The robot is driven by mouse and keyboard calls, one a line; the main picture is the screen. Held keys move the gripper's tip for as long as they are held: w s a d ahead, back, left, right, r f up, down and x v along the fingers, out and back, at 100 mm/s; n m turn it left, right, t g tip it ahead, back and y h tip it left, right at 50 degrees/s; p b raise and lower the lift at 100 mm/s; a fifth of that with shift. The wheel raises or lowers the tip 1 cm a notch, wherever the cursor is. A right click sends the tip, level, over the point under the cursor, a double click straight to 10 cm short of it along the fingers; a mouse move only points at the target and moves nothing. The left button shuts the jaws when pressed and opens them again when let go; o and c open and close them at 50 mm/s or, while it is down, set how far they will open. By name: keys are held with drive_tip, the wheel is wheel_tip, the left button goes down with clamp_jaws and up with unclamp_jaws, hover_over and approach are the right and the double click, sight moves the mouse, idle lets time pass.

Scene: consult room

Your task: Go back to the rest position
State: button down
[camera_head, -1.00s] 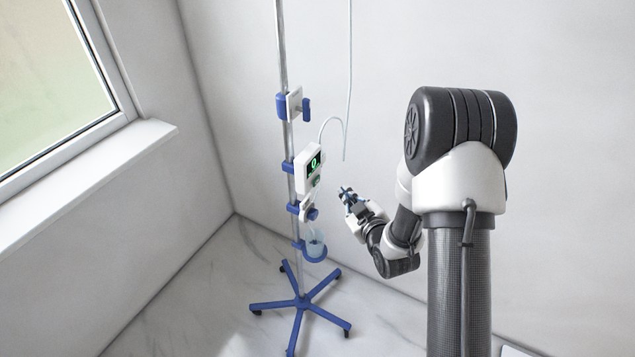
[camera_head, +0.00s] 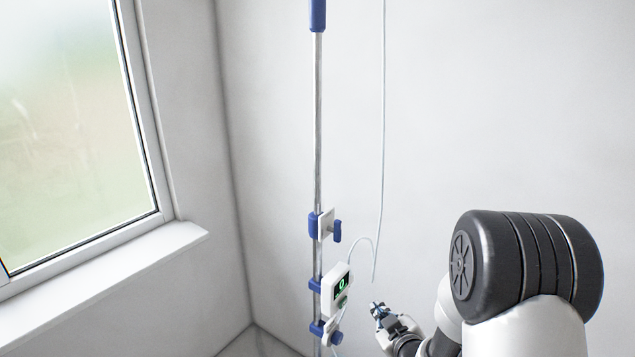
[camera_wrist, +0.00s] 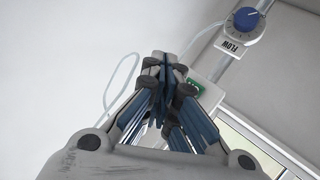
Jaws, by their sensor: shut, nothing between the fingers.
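My gripper (camera_head: 378,308) is low in the head view, just right of the pole, with its fingers together and nothing held. In the wrist view my gripper (camera_wrist: 166,65) also shows shut, with its fingertips meeting at the middle. The white device with a green "0" display (camera_head: 336,289) is clamped to the pole, left of my gripper and apart from it in the head view.
The upright metal pole (camera_head: 317,120) carries blue clamps and a white holder (camera_head: 326,224). A thin clear tube (camera_head: 382,130) hangs beside it. A blue knob labelled FLOW (camera_wrist: 246,19) shows in the wrist view. A window (camera_head: 75,130) with a sill is on the left. The wall at right is bare.

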drive_tip(key=s+d+r+m+g+h, duration=0.1)
drive_tip(key=s+r+m+g+h, duration=0.2)
drive_tip(key=s+r, duration=0.8)
drive_tip(key=s+a+r+m+g, duration=0.1)
drive_tip(key=s+r+m+g, duration=0.1)
drive_tip(key=s, duration=0.9)
drive_tip(key=s+a+r+m+g+y, duration=0.1)
drive_tip(key=s+a+r+m+g, duration=0.1)
drive_tip(key=s, duration=1)
wheel_tip(320, 180, up, 2)
drive_tip(key=shift+s+g, duration=0.25)
drive_tip(key=shift+g, duration=0.45)
